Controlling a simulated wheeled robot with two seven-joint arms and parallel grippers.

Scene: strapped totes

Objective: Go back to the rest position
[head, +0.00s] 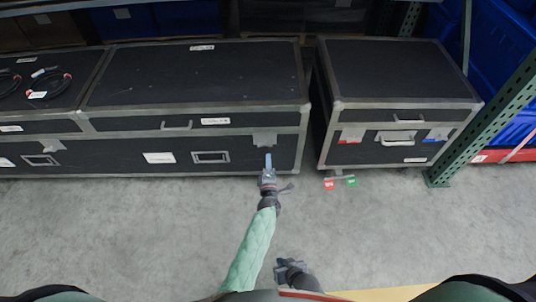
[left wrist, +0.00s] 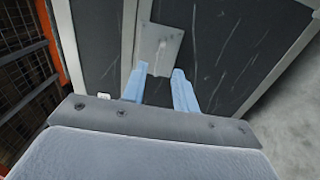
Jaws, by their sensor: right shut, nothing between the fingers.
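My left gripper (head: 268,162) reaches forward to the front of the long black case (head: 200,75), just below a grey metal latch plate (head: 265,138). In the left wrist view its two blue fingers (left wrist: 159,70) stand apart with nothing between them, and the latch plate (left wrist: 160,45) lies just beyond the tips. I cannot tell whether the fingers touch the case. My right gripper (head: 290,268) is low near my body, over the grey floor, shut and empty.
A smaller black case (head: 395,75) stands to the right, with a red tag (head: 350,135) and a blue tag (head: 439,133) on its front. Red and green tags (head: 340,183) show below it. A green rack post (head: 490,120) is at right. The floor (head: 130,230) before the cases is clear.

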